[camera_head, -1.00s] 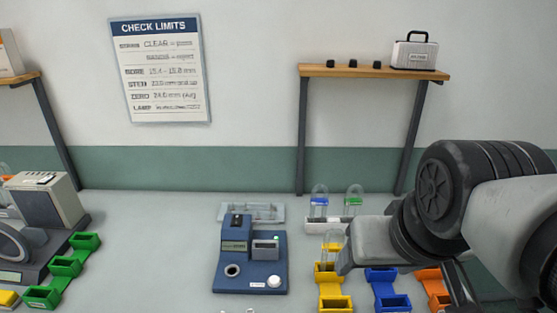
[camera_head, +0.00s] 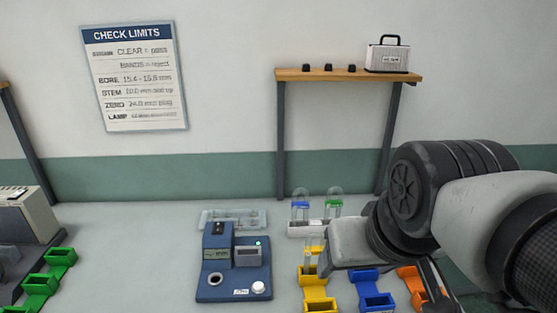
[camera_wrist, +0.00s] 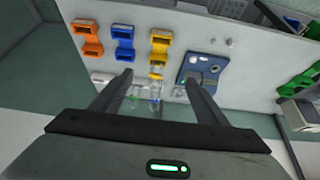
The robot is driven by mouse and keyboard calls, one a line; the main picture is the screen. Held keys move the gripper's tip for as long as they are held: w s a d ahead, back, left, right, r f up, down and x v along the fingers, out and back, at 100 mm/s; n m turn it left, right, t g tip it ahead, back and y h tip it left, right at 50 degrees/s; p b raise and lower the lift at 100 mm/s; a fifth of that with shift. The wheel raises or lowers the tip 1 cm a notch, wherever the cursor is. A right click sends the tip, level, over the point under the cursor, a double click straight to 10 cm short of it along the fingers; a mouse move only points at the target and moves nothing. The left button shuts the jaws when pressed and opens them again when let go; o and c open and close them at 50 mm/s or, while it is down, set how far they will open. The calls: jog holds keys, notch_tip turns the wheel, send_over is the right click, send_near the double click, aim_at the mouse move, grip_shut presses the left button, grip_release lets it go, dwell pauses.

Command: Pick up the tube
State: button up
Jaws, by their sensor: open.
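Clear tubes with dome tops stand on the bench in the head view. One has a blue band (camera_head: 300,204) and one has a green band (camera_head: 335,205); both stand in a white rack (camera_head: 303,231). A further clear tube with a yellow band (camera_head: 312,248) stands nearer, by the yellow bins. My gripper (camera_wrist: 158,77) is open in the wrist view, its two fingers wide apart with nothing held. The tubes show small and faint between and beyond the fingers.
Yellow bins (camera_head: 315,292), blue bins (camera_head: 372,291) and orange bins (camera_head: 413,283) stand close to my arm. A blue device (camera_head: 233,272) sits left of them, with a clear tray (camera_head: 231,217) behind it. Green bins (camera_head: 48,277) are far left. Bare bench lies between.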

jog(key=shift+w+r, duration=0.1)
dwell(0.5)
jog(key=w+d+r, duration=0.1)
jog(key=w+r, duration=0.2)
jog(key=w, duration=0.9)
jog(key=g, duration=0.1)
send_over(335, 203)
jog(key=s, duration=0.6)
notch_tip(335, 203, down, 12)
jog(key=x, duration=1.1)
jog(key=shift+a+f, duration=0.1)
jog(key=shift+a, duration=0.05)
jog(key=shift+p+x, duration=0.85)
jog(key=shift+x, duration=2.3)
jog(key=shift+s, duration=0.15)
jog(key=c, duration=1.1)
